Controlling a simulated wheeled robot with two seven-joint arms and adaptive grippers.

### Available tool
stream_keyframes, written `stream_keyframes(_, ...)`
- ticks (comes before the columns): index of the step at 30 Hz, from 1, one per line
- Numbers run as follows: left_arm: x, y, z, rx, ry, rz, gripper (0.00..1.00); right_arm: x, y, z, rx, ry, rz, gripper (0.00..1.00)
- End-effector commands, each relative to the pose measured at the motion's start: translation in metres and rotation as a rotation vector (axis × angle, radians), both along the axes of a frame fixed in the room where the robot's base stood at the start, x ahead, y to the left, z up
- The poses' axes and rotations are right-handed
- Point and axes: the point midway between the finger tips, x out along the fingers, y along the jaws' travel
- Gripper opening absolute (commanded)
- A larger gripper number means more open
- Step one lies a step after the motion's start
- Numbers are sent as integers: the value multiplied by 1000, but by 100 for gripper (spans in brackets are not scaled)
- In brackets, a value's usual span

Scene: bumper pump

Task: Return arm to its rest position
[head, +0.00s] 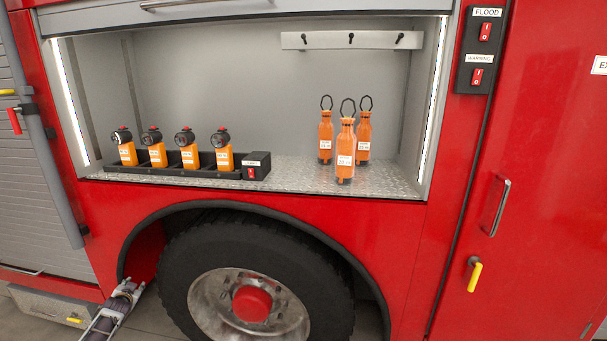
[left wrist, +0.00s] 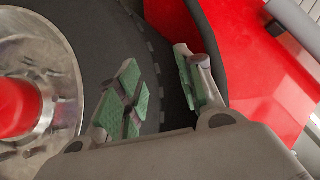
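My left gripper (head: 125,293) is low at the left in the head view, in front of the red truck side beside the large wheel (head: 250,275). In the left wrist view my left gripper (left wrist: 160,78) has its two green-padded fingers apart, with nothing between them. The tyre (left wrist: 150,20) and the wheel's red hub (left wrist: 18,105) lie beyond the fingers there. No contact with the tyre can be made out. My right arm and gripper are not in view.
An open truck compartment holds several orange handheld devices in a black charger tray (head: 130,171) and three orange bottles (head: 345,150) on a metal shelf (head: 290,176). A hook rail (head: 350,40) hangs above. A door handle (head: 499,208) and switch panel (head: 480,50) are at right.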

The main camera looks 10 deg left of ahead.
Motion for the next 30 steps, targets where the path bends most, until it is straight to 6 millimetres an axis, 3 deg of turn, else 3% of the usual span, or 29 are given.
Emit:
stream_keyframes(3,-14,-25,-49,-36,57,-15,37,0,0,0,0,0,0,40)
stream_keyframes(15,-78,-111,-188,-143,232,-60,37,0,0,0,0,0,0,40)
stream_keyframes(30,-194,-231,-330,-257,451,-125,37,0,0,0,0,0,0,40)
